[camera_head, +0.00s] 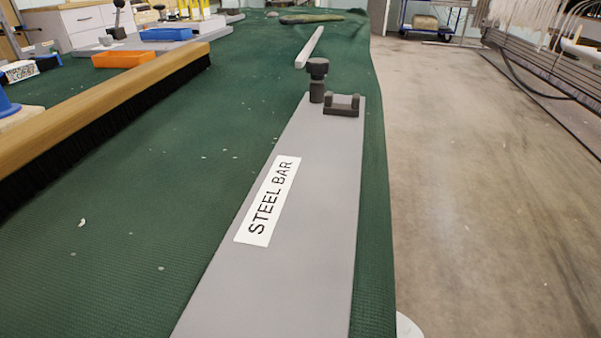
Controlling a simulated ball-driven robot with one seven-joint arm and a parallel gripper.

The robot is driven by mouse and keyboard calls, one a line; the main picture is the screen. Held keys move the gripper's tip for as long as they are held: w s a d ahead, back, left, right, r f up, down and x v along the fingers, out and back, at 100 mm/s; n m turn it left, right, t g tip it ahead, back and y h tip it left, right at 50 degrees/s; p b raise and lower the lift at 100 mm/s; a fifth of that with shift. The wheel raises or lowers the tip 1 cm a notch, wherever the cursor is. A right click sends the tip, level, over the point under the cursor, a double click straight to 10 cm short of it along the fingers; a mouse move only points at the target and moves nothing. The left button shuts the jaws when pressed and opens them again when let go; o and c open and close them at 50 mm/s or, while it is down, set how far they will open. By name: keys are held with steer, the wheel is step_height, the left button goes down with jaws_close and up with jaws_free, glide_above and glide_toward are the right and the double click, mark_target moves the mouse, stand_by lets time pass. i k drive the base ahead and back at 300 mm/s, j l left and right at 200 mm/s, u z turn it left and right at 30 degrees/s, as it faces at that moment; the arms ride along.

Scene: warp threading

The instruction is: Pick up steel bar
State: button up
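A long grey plate (315,245) lies on the green cloth and runs from the bottom edge up the middle. It bears a white label (268,200) reading "STEEL BAR". At its far end stand a dark knob on a post (317,80) and a dark notched cradle (342,107), whose notch looks empty. A slim light-grey bar (310,47) lies on the cloth beyond the plate. I cannot tell whether this is the steel bar. My gripper is not in view.
A long wooden brush (110,110) with black bristles lies on the left. An orange tray (123,55) and a blue tray (166,34) sit at the back left. Small pale scraps dot the green cloth (130,220). Open floor (480,200) lies to the right.

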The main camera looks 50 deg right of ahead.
mark_target(313, 41)
steer(key=z, duration=0.85)
